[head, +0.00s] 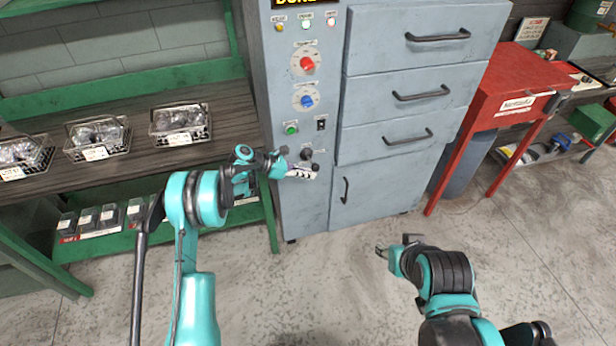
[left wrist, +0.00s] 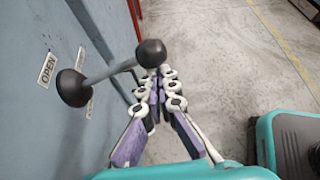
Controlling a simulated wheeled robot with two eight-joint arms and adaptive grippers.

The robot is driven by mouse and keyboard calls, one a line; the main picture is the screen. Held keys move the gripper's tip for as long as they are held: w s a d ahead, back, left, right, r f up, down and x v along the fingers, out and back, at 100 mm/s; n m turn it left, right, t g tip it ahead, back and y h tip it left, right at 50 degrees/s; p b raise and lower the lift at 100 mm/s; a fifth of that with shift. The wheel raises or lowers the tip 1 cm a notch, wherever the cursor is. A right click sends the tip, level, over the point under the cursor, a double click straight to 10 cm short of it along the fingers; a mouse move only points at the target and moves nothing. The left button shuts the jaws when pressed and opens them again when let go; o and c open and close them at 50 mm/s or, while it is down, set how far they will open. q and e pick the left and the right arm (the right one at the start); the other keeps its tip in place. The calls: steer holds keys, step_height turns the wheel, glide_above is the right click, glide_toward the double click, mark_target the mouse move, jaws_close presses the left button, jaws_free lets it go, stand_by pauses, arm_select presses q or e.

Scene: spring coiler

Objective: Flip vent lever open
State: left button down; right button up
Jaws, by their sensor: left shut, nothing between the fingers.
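The vent lever (left wrist: 108,73) is a grey rod with a black ball at its outer end and a dark round pivot on the cabinet wall. A white OPEN label (left wrist: 47,67) sits beside the pivot. In the head view the lever's dark pivot (head: 306,153) shows low on the cabinet front, partly crowded by my gripper. My left gripper (head: 308,171) is shut and empty at the lever. In the left wrist view its fingertips (left wrist: 167,76) are just below the ball; I cannot tell whether they touch. My right gripper (head: 381,251) hangs over the floor, its opening unclear.
The grey-blue cabinet (head: 405,120) has several drawers, with red and blue dials above the lever. A shelf at left holds wire baskets (head: 181,122) near my left arm. A red table (head: 505,85) stands at right. The floor in front is clear.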

arm_select(q)
steer(key=shift+w+r, duration=0.1)
steer(key=shift+r, duration=0.3)
stand_by(0.3)
step_height(320, 180, down, 5)
steer(key=b, duration=0.4)
steer(key=p+v, duration=0.4)
steer(key=v, duration=0.7)
steer(key=shift+p, duration=0.35)
steer(key=shift+r, duration=0.15)
